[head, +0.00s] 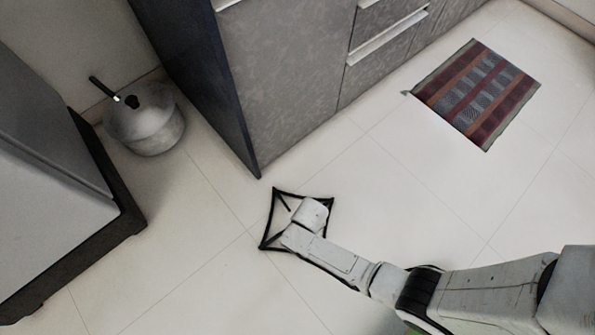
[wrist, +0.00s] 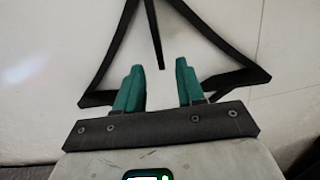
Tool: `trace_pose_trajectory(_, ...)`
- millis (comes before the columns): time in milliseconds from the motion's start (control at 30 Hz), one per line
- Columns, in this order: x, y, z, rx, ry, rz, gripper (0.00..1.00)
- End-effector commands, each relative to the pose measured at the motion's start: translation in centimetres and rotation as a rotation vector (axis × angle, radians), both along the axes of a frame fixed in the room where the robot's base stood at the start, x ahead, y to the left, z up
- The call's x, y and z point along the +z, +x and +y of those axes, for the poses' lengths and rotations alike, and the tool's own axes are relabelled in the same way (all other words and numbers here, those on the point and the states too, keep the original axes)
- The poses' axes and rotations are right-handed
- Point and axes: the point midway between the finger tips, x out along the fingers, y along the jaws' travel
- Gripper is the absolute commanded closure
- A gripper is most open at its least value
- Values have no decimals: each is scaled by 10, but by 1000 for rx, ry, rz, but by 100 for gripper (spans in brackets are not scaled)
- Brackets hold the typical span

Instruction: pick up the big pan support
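The big pan support (head: 268,218) is a black, open four-sided frame of thin bars. It appears to lie on the pale tiled floor in the middle of the head view. My gripper (wrist: 159,80) has its two teal fingers apart, with nothing clasped between them. In the wrist view, a short inner bar of the pan support (wrist: 154,35) points down toward the gap between the fingertips. Slanting bars run on both sides. In the head view my wrist covers the support's right part and hides the fingers. Contact with the bars cannot be told.
A grey lidded pot (head: 150,125) with a dark handle stands on the floor at upper left. A grey and black appliance (head: 60,200) is at far left. Grey cabinets (head: 285,75) stand behind the support. A striped rug (head: 477,93) lies upper right. Floor around the support is clear.

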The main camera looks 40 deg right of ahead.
Motion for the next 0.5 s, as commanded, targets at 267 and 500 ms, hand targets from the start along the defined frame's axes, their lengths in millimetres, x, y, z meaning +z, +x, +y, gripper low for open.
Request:
trace_pose_trajectory(267, -37, 5, 1, 0, 0, 1, 62)
trace_pose_trajectory(500, -48, 5, 1, 0, 0, 0, 62)
